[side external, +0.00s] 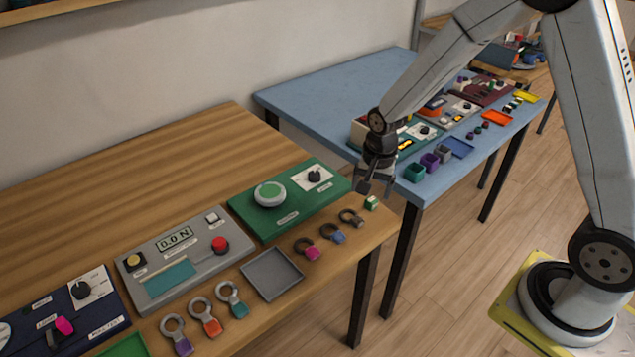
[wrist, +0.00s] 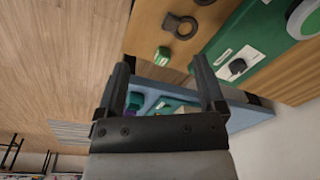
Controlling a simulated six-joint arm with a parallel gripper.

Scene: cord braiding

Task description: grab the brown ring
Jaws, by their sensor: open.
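The brown ring (side external: 351,217) is a dark loop with a brownish tab. It lies flat near the right end of the wooden table, last in a row of dark rings. It also shows at the top of the wrist view (wrist: 180,26), beyond the fingertips. My gripper (side external: 376,188) points down near the table's right end, above and a little beyond the ring. In the wrist view my gripper (wrist: 163,68) is open, with nothing between its fingers. The ring is apart from both fingers.
A small green block (side external: 371,203) lies right beside the ring, toward the table edge. A blue ring (side external: 333,234) and a pink ring (side external: 307,249) lie to its left. The green panel (side external: 290,198) with knobs stands behind. A blue table (side external: 330,88) is beyond a gap.

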